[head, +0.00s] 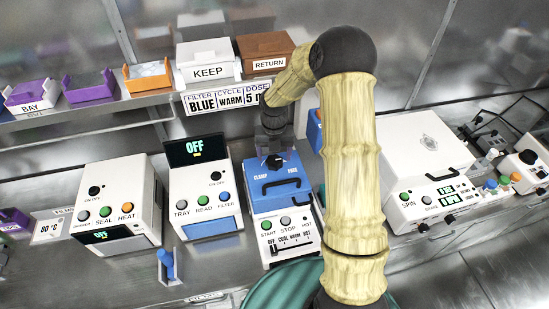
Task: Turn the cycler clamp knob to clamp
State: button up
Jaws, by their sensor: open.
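The cycler (283,215) is the blue-topped machine in the middle of the bench, with a white front. Its top carries the words CLAMP on the left and FREE on the right. The dark clamp knob (274,162) sits at the back of the blue top, between and just above these words. My gripper (272,152) points down at the knob from above and is open. The fingers are small and dark here, so I cannot tell whether they touch the knob or which way it points. My arm hides the area right of the cycler.
A sealer (120,200) and a reader (207,195) with a raised OFF screen stand to the left. A white spinner (425,165) stands to the right. A shelf above holds trays and the KEEP (208,62) and RETURN (268,58) boxes. A blue-handled item (167,265) stands at the front.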

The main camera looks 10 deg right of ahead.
aim_at(274, 160)
jog(key=shift+f, duration=1.7)
jog(key=c, duration=1)
jog(key=shift+o, duration=0.2)
